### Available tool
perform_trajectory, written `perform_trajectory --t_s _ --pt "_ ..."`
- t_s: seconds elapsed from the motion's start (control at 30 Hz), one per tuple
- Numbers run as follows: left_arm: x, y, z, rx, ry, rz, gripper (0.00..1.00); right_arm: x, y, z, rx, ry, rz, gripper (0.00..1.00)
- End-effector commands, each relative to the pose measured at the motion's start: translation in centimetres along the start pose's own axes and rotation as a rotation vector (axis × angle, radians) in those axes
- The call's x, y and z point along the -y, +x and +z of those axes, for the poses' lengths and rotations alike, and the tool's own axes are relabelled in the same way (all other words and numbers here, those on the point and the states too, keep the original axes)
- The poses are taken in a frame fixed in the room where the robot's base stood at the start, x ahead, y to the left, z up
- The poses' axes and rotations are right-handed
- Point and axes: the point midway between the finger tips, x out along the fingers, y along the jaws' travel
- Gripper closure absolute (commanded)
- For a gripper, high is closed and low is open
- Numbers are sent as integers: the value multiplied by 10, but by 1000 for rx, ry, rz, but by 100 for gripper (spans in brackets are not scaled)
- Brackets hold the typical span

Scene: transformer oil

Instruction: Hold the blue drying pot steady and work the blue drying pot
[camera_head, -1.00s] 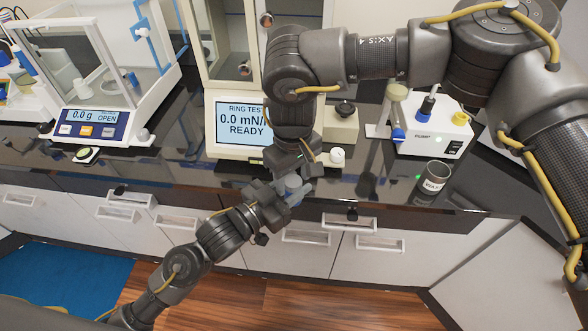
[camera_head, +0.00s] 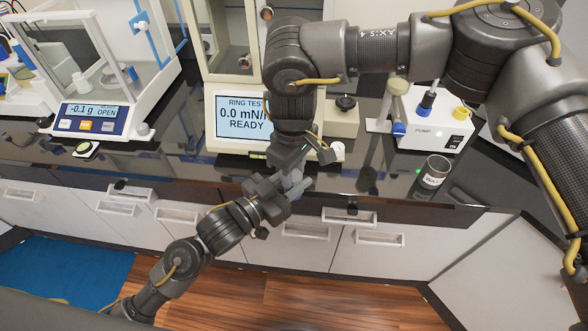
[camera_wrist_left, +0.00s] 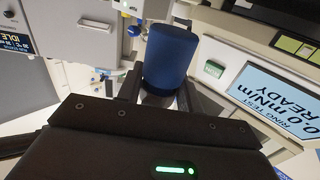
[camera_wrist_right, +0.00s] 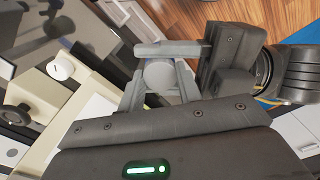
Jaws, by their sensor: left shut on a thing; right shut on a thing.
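The blue drying pot (camera_wrist_left: 170,58) shows in the left wrist view as a dark blue cylinder, with a paler part between the fingers. In the head view only a small grey-blue bit of it (camera_head: 293,181) shows among the fingers. My left gripper (camera_head: 286,187) is shut on the pot, coming in from the lower left at the bench's front edge. My right gripper (camera_head: 298,168) reaches down from above and meets it there. In the right wrist view its fingers (camera_wrist_right: 160,88) close around a pale round part of the pot (camera_wrist_right: 160,74). Most of the pot is hidden by the grippers.
The ring tester's screen (camera_head: 243,120) stands just behind the grippers. A balance (camera_head: 97,122) stands left, a white pump box (camera_head: 436,130) right, with a metal beaker (camera_head: 434,171) before it. Drawers (camera_head: 310,231) lie below the bench edge. Bare black bench lies left of the grippers.

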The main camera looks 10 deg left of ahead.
Motion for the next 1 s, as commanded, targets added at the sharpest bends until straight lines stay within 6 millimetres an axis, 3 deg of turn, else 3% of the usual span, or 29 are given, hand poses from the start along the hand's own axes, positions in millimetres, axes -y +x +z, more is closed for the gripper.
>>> perform_trajectory --t_s 0.17,0.2,0.33,0.67,1.0 --pt "0 0 0 0 0 0 100 -1 0 0 0 4 2 93" --pt "0 0 0 0 0 0 100 -1 0 0 1 4 2 62" --pt "0 0 0 0 0 0 100 -1 0 0 1 5 1 45" --pt "0 0 0 0 0 0 100 0 -2 0 0 5 1 44" --pt "0 0 0 -1 0 0 100 0 -40 0 -1 5 1 44"
